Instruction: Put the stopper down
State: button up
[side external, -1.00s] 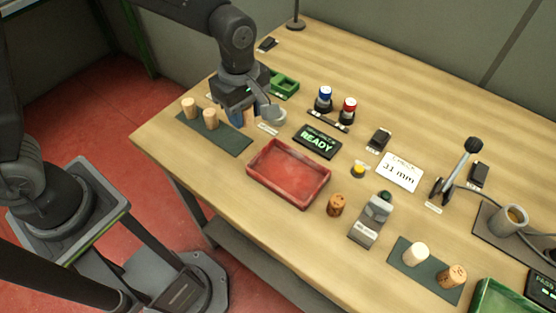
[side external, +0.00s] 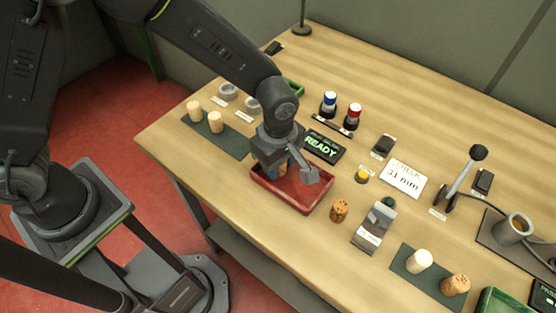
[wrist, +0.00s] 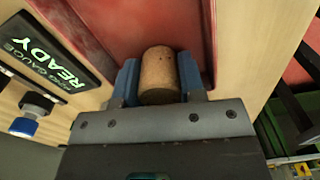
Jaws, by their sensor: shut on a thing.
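My gripper (side external: 283,172) is above the left part of the red tray (side external: 312,196). Its blue fingers, also in the wrist view (wrist: 158,64), are shut on a plain brown cork stopper (wrist: 159,76). The stopper sits between the fingers with its round end toward the tray. In the side view the fingers hide most of it, and I cannot tell whether it touches the tray floor. The visible part of the tray is empty.
A green mat (side external: 234,144) with two pale stoppers lies to the left. The READY display (side external: 324,146) stands close behind the tray. A printed cork (side external: 340,210) and a grey device (side external: 374,227) are to its right.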

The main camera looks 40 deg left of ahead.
jog(key=shift+f, duration=0.1)
jog(key=o, duration=1)
jog(key=shift+c, duration=0.2)
notch_tip(320, 180, up, 12)
jog(key=shift+r, duration=0.2)
jog(key=s+a+r+m+t, duration=0.2)
jog(key=s+a+r+m, duration=0.3)
jog(key=s+a+m, duration=0.2)
jog(key=s+a+r+m+t, duration=0.3)
jog(key=s+a+r+m, duration=0.2)
jog(key=a, duration=0.7)
jog(key=shift+s+a+r+m+t, duration=0.3)
jog(key=shift+s+m, duration=0.8)
jog(key=shift+m, duration=1)
